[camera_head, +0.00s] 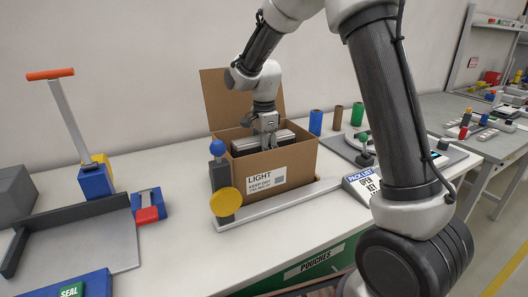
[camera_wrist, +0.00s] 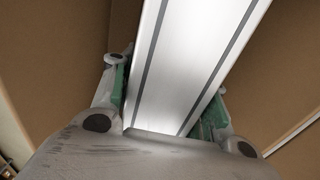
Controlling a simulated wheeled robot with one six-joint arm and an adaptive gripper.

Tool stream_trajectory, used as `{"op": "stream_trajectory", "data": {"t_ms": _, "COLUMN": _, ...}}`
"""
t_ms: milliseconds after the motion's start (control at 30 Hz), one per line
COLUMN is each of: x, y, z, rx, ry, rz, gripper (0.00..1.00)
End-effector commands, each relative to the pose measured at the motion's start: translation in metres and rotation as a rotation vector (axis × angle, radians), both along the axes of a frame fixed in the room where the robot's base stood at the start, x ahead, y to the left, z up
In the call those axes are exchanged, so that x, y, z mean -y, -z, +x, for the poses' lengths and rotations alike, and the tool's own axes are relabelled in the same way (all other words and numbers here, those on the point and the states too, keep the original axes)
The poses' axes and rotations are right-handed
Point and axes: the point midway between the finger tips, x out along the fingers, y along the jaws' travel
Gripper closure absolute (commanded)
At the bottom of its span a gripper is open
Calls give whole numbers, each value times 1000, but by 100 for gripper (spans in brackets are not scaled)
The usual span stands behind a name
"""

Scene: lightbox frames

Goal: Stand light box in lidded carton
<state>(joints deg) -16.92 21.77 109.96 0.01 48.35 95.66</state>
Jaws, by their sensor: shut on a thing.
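The lidded carton (camera_head: 285,166) is a brown cardboard box marked "LIGHT" on the table, with its lid (camera_head: 230,98) raised at the back. The light box (camera_head: 282,136) is a white and silver slab with dark edge lines, inside the carton's opening with its top near the rim. My gripper (camera_head: 265,128) reaches down into the carton from above. In the wrist view my gripper (camera_wrist: 165,100) is shut on the light box (camera_wrist: 190,55), a finger pad on each side, with brown carton walls around. The light box's lower end is hidden, so I cannot tell if it touches the bottom.
A blue-knobbed post with a yellow disc (camera_head: 226,202) stands at the carton's front left corner. A pale rail (camera_head: 280,205) runs along its front. Coloured cylinders (camera_head: 316,122) and a round device (camera_head: 366,140) stand to the right. A grey tray and orange-handled lever (camera_head: 72,115) are left.

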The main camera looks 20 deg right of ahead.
Motion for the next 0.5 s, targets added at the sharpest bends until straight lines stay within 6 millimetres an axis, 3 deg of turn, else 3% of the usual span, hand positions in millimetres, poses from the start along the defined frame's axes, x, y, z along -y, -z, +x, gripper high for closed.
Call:
{"op": "stream_trajectory", "data": {"t_ms": 333, "x": 0, "y": 3, "z": 0, "rx": 2, "ry": 0, "rz": 0, "gripper": 100}}
{"op": "stream_trajectory", "data": {"t_ms": 367, "x": 0, "y": 3, "z": 0, "rx": 1, "ry": 0, "rz": 0, "gripper": 52}}
{"op": "stream_trajectory", "data": {"t_ms": 467, "x": 0, "y": 3, "z": 0, "rx": 1, "ry": 0, "rz": 0, "gripper": 34}}
{"op": "stream_trajectory", "data": {"t_ms": 500, "x": 0, "y": 3, "z": 0, "rx": 1, "ry": 0, "rz": 0, "gripper": 34}}
